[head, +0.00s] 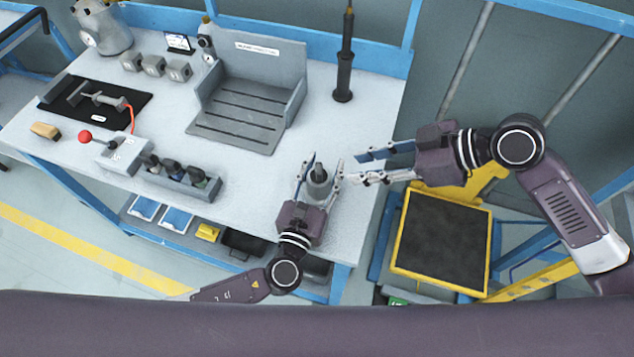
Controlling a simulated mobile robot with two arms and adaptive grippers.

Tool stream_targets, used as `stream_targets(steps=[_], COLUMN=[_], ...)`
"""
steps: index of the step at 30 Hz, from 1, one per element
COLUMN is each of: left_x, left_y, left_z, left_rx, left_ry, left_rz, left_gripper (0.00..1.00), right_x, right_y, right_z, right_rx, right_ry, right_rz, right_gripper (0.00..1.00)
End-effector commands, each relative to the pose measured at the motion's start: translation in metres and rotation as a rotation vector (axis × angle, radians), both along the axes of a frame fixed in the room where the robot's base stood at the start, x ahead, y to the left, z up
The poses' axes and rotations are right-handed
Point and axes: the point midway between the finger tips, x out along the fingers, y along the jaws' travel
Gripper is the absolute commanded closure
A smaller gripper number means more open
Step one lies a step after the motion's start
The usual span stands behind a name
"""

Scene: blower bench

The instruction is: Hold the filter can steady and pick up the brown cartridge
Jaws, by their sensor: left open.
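The filter can (319,188) is a small grey cylinder standing on the bench near its right front part, with a dark piece at its top. My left gripper (325,161) is open, with its fingers on either side of the can; I cannot tell whether they touch it. My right gripper (355,167) is open and empty, just right of the can, with its fingers pointing left towards it. I cannot make out a brown cartridge for certain; the inside of the can is not clear from here.
A grey slotted fixture (240,125) stands behind the can, and a dark upright rod (344,70) is at the back right. A row of bins (180,180) and a red-knobbed lever box (120,155) are to the left. A tan block (45,131) lies at far left.

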Motion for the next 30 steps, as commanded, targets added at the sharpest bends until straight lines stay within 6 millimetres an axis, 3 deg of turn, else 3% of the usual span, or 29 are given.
stream_targets(steps=[6,15,26,30], left_x=[0.015,0.016,0.016,0.016], left_y=[-0.005,-0.006,-0.005,-0.006], left_z=[0.0,0.0,0.0,0.0], left_rx=[0.0,-0.001,0.0,0.0], left_ry=[0.0,0.001,0.001,0.001], left_rz=[-0.001,-0.001,-0.001,-0.001], left_gripper=[0.6,0.61,1.0,1.0], right_x=[0.0,0.0,0.0,0.0], right_y=[0.0,0.0,0.0,0.0], right_z=[0.0,0.0,0.0,0.0], right_rx=[0.0,0.0,0.0,0.0], right_ry=[0.0,0.0,0.0,0.0], right_rz=[0.0,0.0,0.0,0.0], right_gripper=[0.71,0.71,0.71,0.71])
